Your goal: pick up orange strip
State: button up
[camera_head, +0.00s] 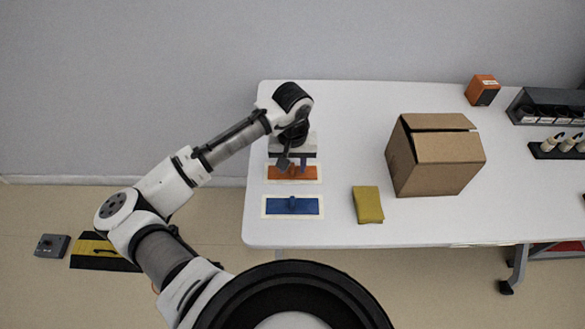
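The orange strip (281,173) lies on a pale rectangular backing on the white table (340,140), near its left edge. It seems to have a small raised part in the middle, partly hidden by my gripper. My gripper (292,163) points down directly over the orange strip. Two fingers show apart, one dark on the left and one bluish on the right. Whether they touch the strip or its raised part cannot be told from this view. A similar blue strip (275,206) with a raised middle lies on its own pale backing just in front.
A yellow-green folded cloth or block (368,205) lies right of the blue strip. A cardboard box (430,160) stands further right. An orange-black box (482,90) and dark racks (550,105) are at the back right. The table between gripper and cardboard box is clear.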

jog(key=shift+f, duration=0.4)
jog(key=shift+c, duration=0.5)
grip_shut()
jog(key=shift+r, duration=0.1)
